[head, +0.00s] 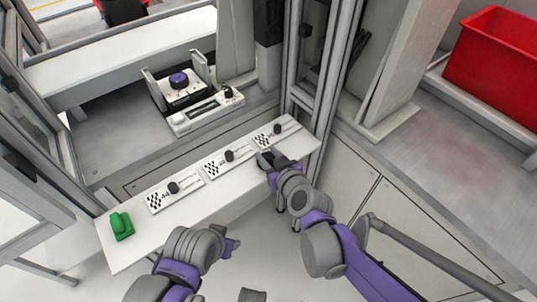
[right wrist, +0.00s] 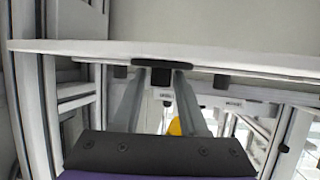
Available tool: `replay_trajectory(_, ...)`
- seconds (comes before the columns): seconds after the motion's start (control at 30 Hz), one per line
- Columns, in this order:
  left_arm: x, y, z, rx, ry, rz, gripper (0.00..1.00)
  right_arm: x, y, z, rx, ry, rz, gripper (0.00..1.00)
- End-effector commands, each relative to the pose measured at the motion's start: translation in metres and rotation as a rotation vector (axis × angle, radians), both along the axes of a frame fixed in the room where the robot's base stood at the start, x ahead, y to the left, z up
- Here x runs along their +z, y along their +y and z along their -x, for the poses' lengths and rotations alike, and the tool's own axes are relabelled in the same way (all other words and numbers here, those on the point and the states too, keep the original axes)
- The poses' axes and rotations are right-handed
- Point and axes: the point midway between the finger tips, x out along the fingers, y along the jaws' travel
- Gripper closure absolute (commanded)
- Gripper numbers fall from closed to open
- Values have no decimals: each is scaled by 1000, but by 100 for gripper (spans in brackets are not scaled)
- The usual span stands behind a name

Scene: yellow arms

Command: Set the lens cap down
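A thin dark disc-shaped piece with a small dark block below it, which I take as the lens cap (right wrist: 161,64), shows edge-on at the tips of my right gripper (right wrist: 160,84) in the right wrist view. The block fills the gap between the two grey fingers. It overlaps the white board's edge in that view; I cannot tell whether they touch. In the head view my right gripper (head: 267,160) is at the front right part of the white board (head: 240,178). My left gripper (head: 233,243) is in front of the board, and its finger gap is not clear.
Several checkered plates (head: 175,195) with black knobs line the board, with a green block (head: 121,226) at its left end. A device with a purple dome (head: 179,80) stands behind. Metal frame posts (head: 318,60) rise beyond the right end. A red bin (head: 495,55) is far right.

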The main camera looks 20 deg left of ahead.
Motion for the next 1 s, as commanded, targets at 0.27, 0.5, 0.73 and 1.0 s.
replay_trajectory(0.27,0,0,0,0,0,0,50,0,0,0,0,0,0,43)
replay_trajectory(0.5,6,0,0,0,-2,0,50,8,-7,8,-1,0,0,43)
replay_trajectory(0.73,17,0,1,0,-6,0,50,27,-35,43,-1,0,0,43)
replay_trajectory(1.0,30,0,1,0,-10,0,50,44,-63,76,-1,0,0,43)
